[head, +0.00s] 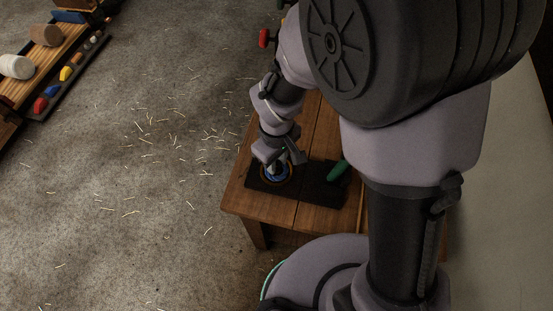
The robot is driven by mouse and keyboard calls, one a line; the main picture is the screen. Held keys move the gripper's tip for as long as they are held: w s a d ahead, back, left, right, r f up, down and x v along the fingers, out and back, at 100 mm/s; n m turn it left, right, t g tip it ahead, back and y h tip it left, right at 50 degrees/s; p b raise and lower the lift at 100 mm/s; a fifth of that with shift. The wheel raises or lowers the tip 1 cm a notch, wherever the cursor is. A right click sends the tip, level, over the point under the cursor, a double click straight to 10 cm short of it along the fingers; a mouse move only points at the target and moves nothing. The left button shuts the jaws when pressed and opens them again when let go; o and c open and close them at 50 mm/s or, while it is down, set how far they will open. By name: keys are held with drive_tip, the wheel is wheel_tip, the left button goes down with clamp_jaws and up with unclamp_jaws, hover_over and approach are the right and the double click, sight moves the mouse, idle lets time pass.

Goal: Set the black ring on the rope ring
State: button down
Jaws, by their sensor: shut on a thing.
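My gripper (276,162) is low over the left part of a dark board on the wooden table. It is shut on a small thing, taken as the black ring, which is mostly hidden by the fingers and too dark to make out. Directly below the fingers a round blue piece (276,177) shows, with a tan, rope-like ring (289,178) around it. I cannot tell whether the held thing touches the ring or hangs just above it.
The dark board (312,190) lies on the wooden table (245,203). A green object (339,170) stands at the board's right end. A wooden rack (72,47) with coloured pieces stands at upper left. The grey floor between is open, strewn with straw bits.

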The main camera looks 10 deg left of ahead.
drive_tip(key=shift+f+b, duration=0.65)
drive_tip(key=shift+f, duration=0.05)
drive_tip(key=c, duration=1.1)
unclamp_jaws()
wheel_tip(320, 180, up, 18)
drive_tip(key=p, duration=0.6)
drive_tip(key=shift+f, duration=0.25)
